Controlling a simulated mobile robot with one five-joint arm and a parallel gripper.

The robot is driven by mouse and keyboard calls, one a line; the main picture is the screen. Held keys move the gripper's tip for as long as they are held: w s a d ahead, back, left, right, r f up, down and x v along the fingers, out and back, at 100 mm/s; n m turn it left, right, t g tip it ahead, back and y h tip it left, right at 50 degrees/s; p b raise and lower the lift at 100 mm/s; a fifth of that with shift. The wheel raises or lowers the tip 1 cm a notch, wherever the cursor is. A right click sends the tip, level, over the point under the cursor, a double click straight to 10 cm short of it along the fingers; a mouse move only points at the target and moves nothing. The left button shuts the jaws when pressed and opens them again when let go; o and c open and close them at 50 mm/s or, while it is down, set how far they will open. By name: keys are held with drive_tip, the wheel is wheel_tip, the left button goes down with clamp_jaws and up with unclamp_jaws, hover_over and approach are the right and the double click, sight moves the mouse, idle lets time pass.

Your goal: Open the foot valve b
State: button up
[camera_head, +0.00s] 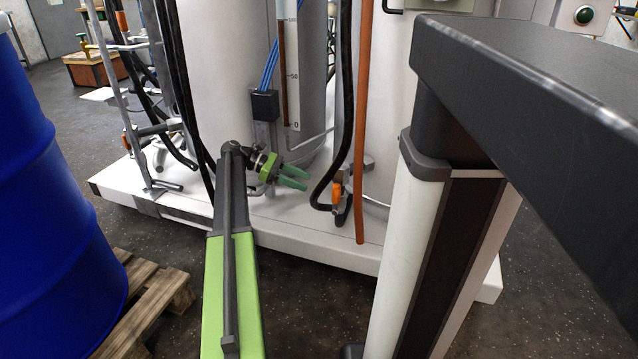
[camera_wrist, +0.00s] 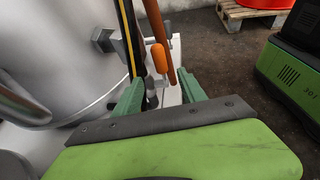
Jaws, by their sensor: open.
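A valve with an orange handle (camera_head: 337,192) sits low by the plinth, beside a black hose and a brown-orange pipe. I see no letter on it, so I cannot tell from a label whether it is foot valve b. My gripper (camera_head: 306,180) is open and empty, its green fingers pointing right toward this handle with a gap between them. In the wrist view the orange handle (camera_wrist: 159,58) stands upright beyond my fingertips (camera_wrist: 161,85), roughly between the two fingers. The lower part of the valve is partly hidden there.
A white plinth (camera_head: 300,237) carries pale tanks, hoses and pipes. Another orange handle (camera_head: 126,142) shows at its left end. A blue drum (camera_head: 50,190) stands on a wooden pallet (camera_head: 150,300) at left. The brown-orange pipe (camera_wrist: 158,35) runs close beside the valve.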

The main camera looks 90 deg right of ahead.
drive_tip(key=a+p+v, duration=0.1)
drive_tip(key=p+v, duration=0.1)
drive_tip(key=v, duration=0.5)
drive_tip(key=shift+w+d, duration=0.2)
drive_tip(key=shift+d, duration=0.3)
